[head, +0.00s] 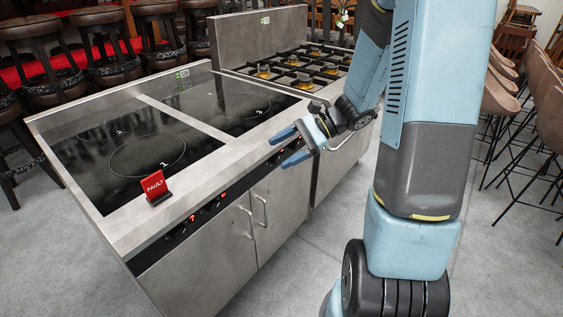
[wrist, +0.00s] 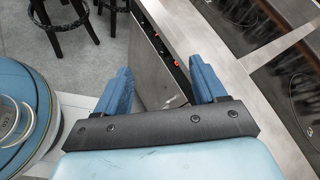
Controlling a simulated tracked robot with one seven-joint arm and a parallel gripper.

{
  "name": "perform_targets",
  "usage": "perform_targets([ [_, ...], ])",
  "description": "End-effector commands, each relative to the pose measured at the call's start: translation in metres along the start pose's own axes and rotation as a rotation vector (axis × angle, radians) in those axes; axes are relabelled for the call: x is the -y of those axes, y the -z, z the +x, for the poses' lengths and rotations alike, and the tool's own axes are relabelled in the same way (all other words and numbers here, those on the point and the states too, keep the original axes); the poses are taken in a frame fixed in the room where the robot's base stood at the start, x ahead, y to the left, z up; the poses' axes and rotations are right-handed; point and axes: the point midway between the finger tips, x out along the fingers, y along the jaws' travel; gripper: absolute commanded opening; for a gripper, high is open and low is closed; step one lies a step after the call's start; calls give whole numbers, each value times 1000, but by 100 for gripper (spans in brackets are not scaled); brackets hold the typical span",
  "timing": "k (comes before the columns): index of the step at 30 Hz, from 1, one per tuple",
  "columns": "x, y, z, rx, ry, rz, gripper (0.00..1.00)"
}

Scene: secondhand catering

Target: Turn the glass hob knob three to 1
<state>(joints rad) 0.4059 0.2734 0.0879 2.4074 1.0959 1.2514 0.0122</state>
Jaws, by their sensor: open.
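The glass hob (head: 150,135) is set in a steel cabinet at the left of the head view. Its front control strip (head: 195,222) carries small dark knobs and red-lit displays, too small to read. I cannot tell which is knob three or where it points. My gripper (head: 284,149) is open and empty, in front of the right part of the strip, apart from the knobs as far as I can see. In the wrist view the open fingers (wrist: 162,84) straddle the cabinet front, with the strip's red lights (wrist: 164,45) running away beyond them.
A red FAULT sign (head: 156,187) stands on the hob's front edge. Cabinet doors with bar handles (head: 262,210) are below. A gas range (head: 300,68) adjoins at the back right. Stools line the back and right. The floor in front of the hob is clear.

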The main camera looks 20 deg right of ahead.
Motion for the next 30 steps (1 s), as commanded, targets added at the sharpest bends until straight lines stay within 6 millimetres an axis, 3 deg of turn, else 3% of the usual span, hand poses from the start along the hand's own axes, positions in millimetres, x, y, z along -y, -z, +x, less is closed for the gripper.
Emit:
perform_targets([
  [14, 20, 123, -5, 228, 440, 450, 70],
  [24, 4, 221, -17, 326, 766, 728, 70],
  [30, -8, 253, -21, 348, 877, 814, 70],
])
